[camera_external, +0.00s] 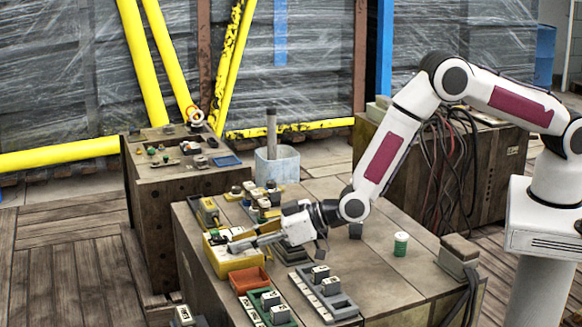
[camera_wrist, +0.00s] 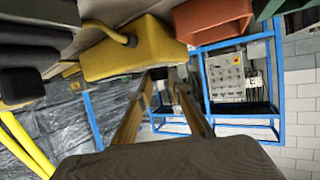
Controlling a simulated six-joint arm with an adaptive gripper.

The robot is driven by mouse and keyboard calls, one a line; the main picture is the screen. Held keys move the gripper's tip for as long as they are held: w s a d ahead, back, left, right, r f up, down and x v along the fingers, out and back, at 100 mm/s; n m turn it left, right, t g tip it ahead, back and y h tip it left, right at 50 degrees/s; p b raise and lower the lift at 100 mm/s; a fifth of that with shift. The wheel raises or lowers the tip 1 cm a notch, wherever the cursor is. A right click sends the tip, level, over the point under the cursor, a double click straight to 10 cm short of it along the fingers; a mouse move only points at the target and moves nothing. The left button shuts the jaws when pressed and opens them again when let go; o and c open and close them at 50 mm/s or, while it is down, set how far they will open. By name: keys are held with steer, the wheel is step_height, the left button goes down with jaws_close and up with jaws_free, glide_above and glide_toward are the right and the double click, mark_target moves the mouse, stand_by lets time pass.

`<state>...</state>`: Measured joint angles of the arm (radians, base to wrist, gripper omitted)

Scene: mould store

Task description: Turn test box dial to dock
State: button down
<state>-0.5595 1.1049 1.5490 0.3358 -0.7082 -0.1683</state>
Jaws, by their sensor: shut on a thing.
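The yellow test box (camera_external: 236,263) sits near the left front edge of the wooden table. It also shows at the top of the wrist view (camera_wrist: 122,60), where a yellow cable runs from it. My gripper (camera_external: 234,244) reaches leftward over the box, its long fingers held low at its upper side. In the wrist view the fingers (camera_wrist: 160,75) converge against the box's edge. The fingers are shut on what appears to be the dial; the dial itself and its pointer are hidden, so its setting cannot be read.
An orange tray (camera_external: 250,280) stands right beside the yellow box. Grey trays with small blocks (camera_external: 325,290) and a green one (camera_external: 271,306) lie nearby. Several small items crowd behind my gripper. A green-and-white cylinder (camera_external: 401,244) stands right, with bare tabletop around it.

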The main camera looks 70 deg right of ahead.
steer(key=shift+w+r, duration=0.15)
steer(key=shift+r, duration=0.1)
steer(key=c, duration=1.8)
jaws_free()
steer(key=shift+c, duration=0.2)
steer(key=shift+f, duration=0.15)
steer(key=shift+s, duration=0.25)
steer(key=v, duration=1.1)
steer(key=shift+s, duration=0.35)
